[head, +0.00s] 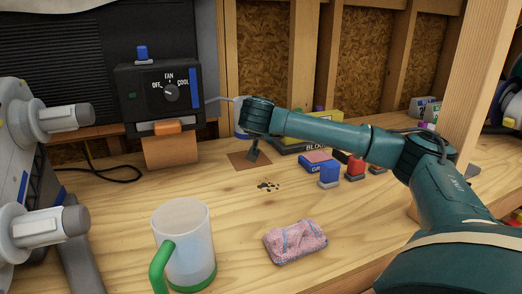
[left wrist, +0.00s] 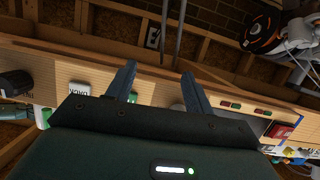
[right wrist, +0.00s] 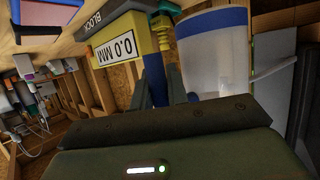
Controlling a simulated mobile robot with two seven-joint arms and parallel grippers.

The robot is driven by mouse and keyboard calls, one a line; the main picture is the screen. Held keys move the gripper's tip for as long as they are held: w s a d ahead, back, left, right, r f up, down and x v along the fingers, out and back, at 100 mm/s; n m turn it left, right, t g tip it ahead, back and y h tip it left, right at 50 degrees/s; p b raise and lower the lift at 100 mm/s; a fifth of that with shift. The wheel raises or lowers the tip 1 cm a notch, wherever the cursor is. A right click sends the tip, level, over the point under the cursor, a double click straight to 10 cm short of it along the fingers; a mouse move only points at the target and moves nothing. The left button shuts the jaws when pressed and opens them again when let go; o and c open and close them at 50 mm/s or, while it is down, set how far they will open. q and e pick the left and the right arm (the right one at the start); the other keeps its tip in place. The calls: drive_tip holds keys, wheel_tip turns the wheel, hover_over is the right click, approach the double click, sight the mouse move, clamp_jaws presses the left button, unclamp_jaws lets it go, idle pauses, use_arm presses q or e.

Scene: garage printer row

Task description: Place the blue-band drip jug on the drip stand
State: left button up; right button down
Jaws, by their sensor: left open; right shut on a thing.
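The blue-band drip jug (head: 239,131) is whitish with a blue band and is mostly hidden behind my right gripper in the head view. In the right wrist view, the jug (right wrist: 213,65) appears upside down, its blue band at the top. My right gripper (right wrist: 161,92) is shut on the jug's blue handle (right wrist: 153,72). A brown square (head: 238,163) lies on the bench just below; I cannot tell whether it is the drip stand or whether the jug touches anything. My left gripper (left wrist: 158,88) is open and empty, outside the head view.
A cooler box (head: 158,95) stands behind, its thin tube (head: 226,99) reaching the jug. A green-handled jug (head: 186,240) and pink cloth (head: 295,242) are in front.

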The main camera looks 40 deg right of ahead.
wheel_tip(320, 180, down, 7)
drive_tip(key=shift+f+b, duration=0.1)
drive_tip(key=shift+b, duration=0.45)
use_arm(q)
drive_tip(key=shift+w+d+f+m, duration=0.3)
drive_tip(key=shift+d+f, duration=0.05)
drive_tip(key=shift+f, duration=0.35)
drive_tip(key=shift+f, duration=0.1)
use_arm(e)
drive_tip(key=shift+f, duration=0.15)
drive_tip(key=c, duration=1.8)
unclamp_jaws()
drive_tip(key=shift+f, duration=0.1)
drive_tip(key=shift+c, duration=0.2)
drive_tip(key=o, duration=0.5)
use_arm(q)
drive_tip(key=shift+f, duration=0.1)
